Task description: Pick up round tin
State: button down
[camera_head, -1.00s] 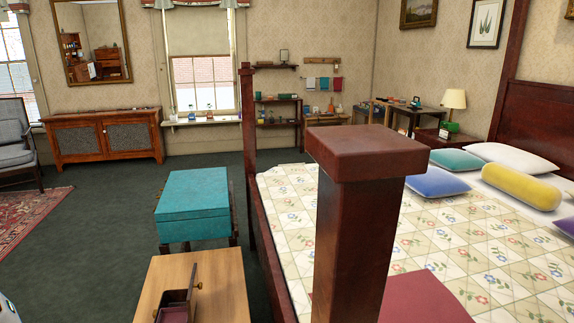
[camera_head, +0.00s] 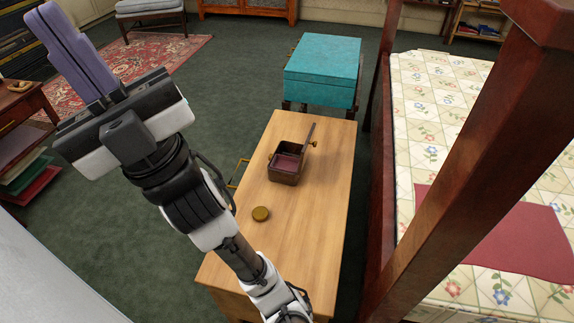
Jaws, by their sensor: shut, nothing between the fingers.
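A small round tin (camera_head: 261,214), brass-coloured, lies flat on the light wooden table (camera_head: 315,215), near its left edge. My gripper (camera_head: 62,22) is raised at the upper left, over the floor and well apart from the tin. Its two purple-grey fingers are together with nothing between them. My arm runs from the bottom of the view up to the left, passing close to the left of the tin in the picture. The tin is in full view.
An open dark box (camera_head: 287,164) with a reddish inside stands behind the tin on the table. A teal chest (camera_head: 322,70) stands beyond. The bed (camera_head: 440,110) and its dark post (camera_head: 455,160) bound the right side. A wooden stand (camera_head: 25,115) is at the left.

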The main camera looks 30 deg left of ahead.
aim_at(260, 213)
jog(key=u, duration=0.95)
